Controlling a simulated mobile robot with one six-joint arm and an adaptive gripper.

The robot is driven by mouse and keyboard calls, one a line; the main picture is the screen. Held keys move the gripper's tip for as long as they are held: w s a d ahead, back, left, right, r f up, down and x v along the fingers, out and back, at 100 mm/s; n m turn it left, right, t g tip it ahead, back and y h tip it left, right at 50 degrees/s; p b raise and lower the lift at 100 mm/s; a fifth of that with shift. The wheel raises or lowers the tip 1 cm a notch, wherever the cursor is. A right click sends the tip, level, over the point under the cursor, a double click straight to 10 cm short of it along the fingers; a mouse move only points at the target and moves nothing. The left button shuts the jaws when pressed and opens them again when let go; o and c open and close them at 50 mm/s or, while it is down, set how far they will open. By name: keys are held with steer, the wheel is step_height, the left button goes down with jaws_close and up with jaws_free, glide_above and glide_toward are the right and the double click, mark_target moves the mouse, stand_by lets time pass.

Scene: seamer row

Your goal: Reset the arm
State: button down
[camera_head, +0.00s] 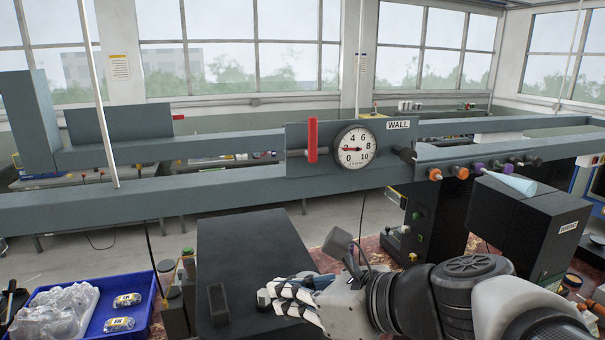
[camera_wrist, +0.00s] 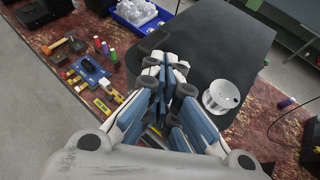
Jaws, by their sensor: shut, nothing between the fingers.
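My gripper (camera_head: 290,293) is at the lower middle of the head view, in front of and over the near part of a dark flat-topped block (camera_head: 250,235). In the wrist view my gripper (camera_wrist: 165,72) is shut with its fingers together and nothing between them. A round silver metal piece (camera_wrist: 221,96) shows on the dark surface (camera_wrist: 212,42) to the right of the fingers in the wrist view. My arm comes in from the lower right in the head view.
A grey beam carries a round gauge (camera_head: 357,147) and a red handle (camera_head: 312,139) above the block. A blue tray (camera_head: 140,314) with clear wrapping stands lower left. A black machine box (camera_head: 528,222) is at right. Tools and a blue item (camera_wrist: 90,69) lie on the reddish mat.

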steer(key=s+d+f+n+g+h+b, duration=0.1)
steer(key=s+d+f+n+h+b, duration=0.15)
steer(key=s+f+n+b, duration=0.4)
steer(key=s+d+f+n+g+h+b, duration=0.2)
steer(key=s+d+f+n, duration=0.1)
steer(key=f+n, duration=0.65)
steer(key=s+d+f+n+h+b, duration=0.5)
steer(key=d+f+n, duration=0.5)
steer(key=f, duration=0.2)
steer(key=shift+d+b, duration=0.4)
steer(key=shift+b, duration=0.1)
